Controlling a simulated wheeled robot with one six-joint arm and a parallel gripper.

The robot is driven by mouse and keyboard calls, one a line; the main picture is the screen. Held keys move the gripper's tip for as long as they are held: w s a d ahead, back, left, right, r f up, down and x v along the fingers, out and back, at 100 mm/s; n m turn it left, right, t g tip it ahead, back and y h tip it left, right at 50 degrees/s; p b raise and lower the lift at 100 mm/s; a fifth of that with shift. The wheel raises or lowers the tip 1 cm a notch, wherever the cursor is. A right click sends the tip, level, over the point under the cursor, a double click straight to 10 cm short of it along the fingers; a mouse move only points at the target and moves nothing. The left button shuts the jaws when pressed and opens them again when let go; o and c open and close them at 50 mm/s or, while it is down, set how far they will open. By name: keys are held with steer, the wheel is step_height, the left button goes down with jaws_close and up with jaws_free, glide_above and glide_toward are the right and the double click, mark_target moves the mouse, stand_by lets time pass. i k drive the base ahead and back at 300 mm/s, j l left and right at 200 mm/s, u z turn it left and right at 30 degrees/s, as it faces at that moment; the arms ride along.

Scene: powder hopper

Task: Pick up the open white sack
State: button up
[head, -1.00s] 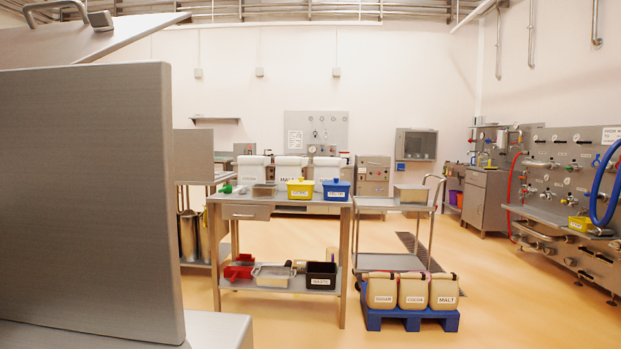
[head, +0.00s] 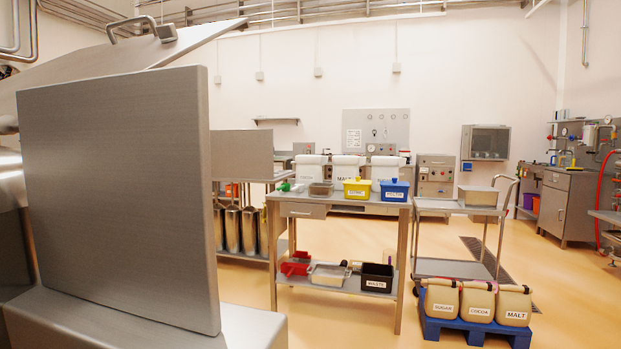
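Three white sacks stand in a row toward the back of the steel table: a left one (head: 309,169), a middle one (head: 346,169) with a partly hidden label, and a right one (head: 386,168). All look folded at the top at this distance; I cannot tell which one is open. My gripper is not in view.
The table (head: 340,204) holds a yellow tub (head: 357,189) and a blue tub (head: 394,190). A trolley (head: 455,207) stands to its right. Tan sacks (head: 478,300) sit on a blue pallet (head: 470,333). A large steel panel (head: 120,200) fills the near left.

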mark_target(309, 168)
steer(key=i+l, duration=0.2)
steer(key=l, duration=0.2)
steer(key=i+l+z, duration=0.1)
steer(key=l, duration=0.35)
steer(key=i+l, duration=0.55)
steer(key=l, duration=0.25)
steer(key=i+l+u, duration=0.1)
steer(key=i, duration=0.3)
steer(key=i+l, duration=0.1)
steer(key=i, duration=0.35)
steer(key=i+l+u, duration=0.15)
steer(key=i, duration=0.25)
steer(key=i+l+u, duration=0.1)
steer(key=i, duration=0.3)
steer(key=i+j+u, duration=0.1)
steer(key=i+u, duration=0.2)
steer(key=i, duration=0.3)
steer(key=i+u, duration=0.3)
steer(key=i, duration=0.3)
steer(key=i+l+u, duration=0.35)
steer(key=i, duration=0.25)
steer(key=i+j, duration=0.1)
steer(key=i, duration=0.35)
steer(key=i+j, duration=0.1)
steer(key=i, duration=0.35)
steer(key=l+z, duration=0.05)
